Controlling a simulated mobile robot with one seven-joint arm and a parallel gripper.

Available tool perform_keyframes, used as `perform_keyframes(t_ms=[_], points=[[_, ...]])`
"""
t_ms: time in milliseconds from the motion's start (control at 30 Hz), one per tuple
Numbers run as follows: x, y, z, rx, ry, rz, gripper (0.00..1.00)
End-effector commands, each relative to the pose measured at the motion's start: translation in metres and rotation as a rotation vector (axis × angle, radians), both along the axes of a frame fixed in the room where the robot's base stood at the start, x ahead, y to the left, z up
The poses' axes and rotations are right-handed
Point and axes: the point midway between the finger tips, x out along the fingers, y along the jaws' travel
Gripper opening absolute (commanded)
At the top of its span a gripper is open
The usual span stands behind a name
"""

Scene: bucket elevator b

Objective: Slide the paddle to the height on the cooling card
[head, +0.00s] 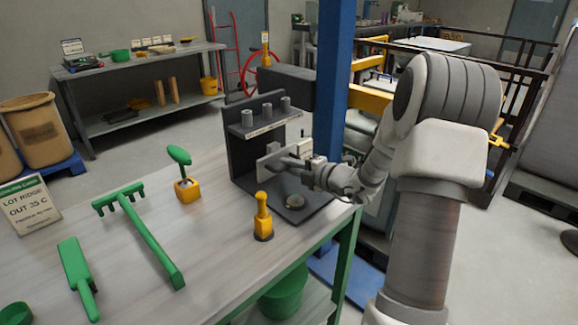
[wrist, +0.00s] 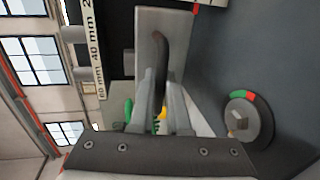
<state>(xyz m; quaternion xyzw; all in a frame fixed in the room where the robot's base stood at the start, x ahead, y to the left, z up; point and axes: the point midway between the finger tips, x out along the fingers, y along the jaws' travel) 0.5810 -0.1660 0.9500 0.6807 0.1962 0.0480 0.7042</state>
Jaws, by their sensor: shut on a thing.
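The paddle (head: 268,160) is a grey plate with a handle, on the dark stand (head: 240,150). It also shows in the wrist view (wrist: 178,40), upright beside a white scale strip (wrist: 93,45) with marks reading 60 mm, 40 mm and a cut-off "2". My gripper (head: 288,164) is shut on the paddle's handle; its fingers (wrist: 161,92) lie on either side of it. The pointer against the scale cannot be made out. The cooling card (head: 30,203) stands at the table's left, reading "LOT RIDGE" and "OUT 35 C"; its smaller line is unreadable.
A round dial (wrist: 248,116) with a green and red rim lies on the stand's base. A yellow bottle-shaped tool (head: 263,217) stands just in front. A blue post (head: 332,80) rises behind.

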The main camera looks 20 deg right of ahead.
Motion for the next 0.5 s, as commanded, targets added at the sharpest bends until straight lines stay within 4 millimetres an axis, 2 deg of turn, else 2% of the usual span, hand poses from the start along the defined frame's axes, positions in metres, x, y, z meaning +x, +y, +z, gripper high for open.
perform_keyframes(t_ms=[267,500], points=[[0.0,-0.001,0.003,-0.001,-0.001,-0.001,0.0],[0.0,-0.001,0.019,0.0,-0.002,-0.001,0.0]])
